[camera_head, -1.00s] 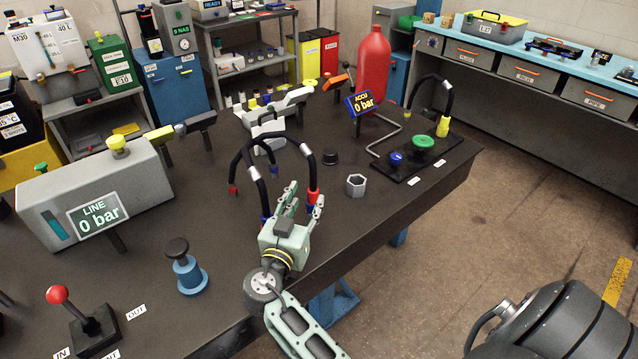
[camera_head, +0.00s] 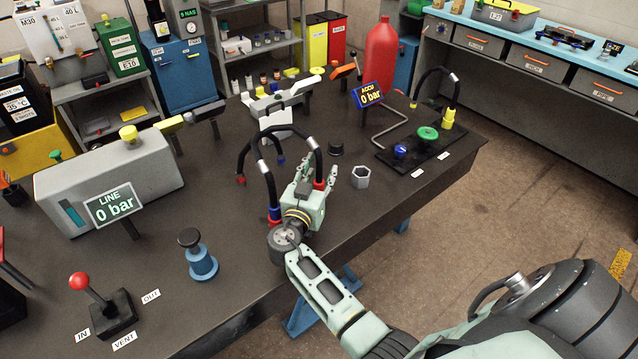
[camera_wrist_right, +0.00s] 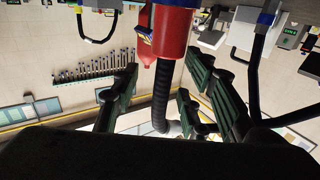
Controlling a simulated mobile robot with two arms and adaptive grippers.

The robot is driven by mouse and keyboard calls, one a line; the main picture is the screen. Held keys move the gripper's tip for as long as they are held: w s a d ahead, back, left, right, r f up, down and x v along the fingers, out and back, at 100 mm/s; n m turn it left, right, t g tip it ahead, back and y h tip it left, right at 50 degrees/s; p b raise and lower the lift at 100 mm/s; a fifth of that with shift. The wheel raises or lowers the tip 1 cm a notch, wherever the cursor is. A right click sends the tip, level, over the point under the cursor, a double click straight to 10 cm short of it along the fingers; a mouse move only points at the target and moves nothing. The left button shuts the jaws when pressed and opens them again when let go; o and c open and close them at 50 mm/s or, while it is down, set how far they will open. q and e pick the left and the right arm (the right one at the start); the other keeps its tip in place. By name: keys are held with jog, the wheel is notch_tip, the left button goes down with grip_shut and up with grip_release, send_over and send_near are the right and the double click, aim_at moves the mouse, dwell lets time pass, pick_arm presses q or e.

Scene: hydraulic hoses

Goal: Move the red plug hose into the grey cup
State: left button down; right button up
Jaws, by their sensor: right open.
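A black hose with a red plug (camera_head: 320,184) on one end arches over the table. The grey cup (camera_head: 361,178), a hollow hexagon, stands on the table just right of the gripper. My left gripper is out of view.
A black cap (camera_head: 336,150) lies behind the grey cup. A black plate with a green knob (camera_head: 428,133) is to the right. A blue plunger (camera_head: 200,262) stands at the front left. The table's right edge is near the cup.

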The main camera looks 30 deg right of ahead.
aim_at(319, 163)
jog(key=c, duration=0.7)
grip_shut()
jog(key=shift+r, duration=0.1)
jog(key=shift+r, duration=0.5)
notch_tip(319, 163, up, 2)
jog(key=shift+d+r+b, duration=0.1)
jog(key=shift+r+b, duration=0.15)
jog(key=shift+b, duration=0.4)
jog(key=s+d+r+b, duration=0.1)
jog(key=s+d+r, duration=0.3)
jog(key=s+r, duration=0.3)
jog(key=s, duration=0.4)
jog(key=shift+r+b, duration=0.2)
jog(key=shift+b, duration=0.1)
jog(key=shift+w, duration=0.1)
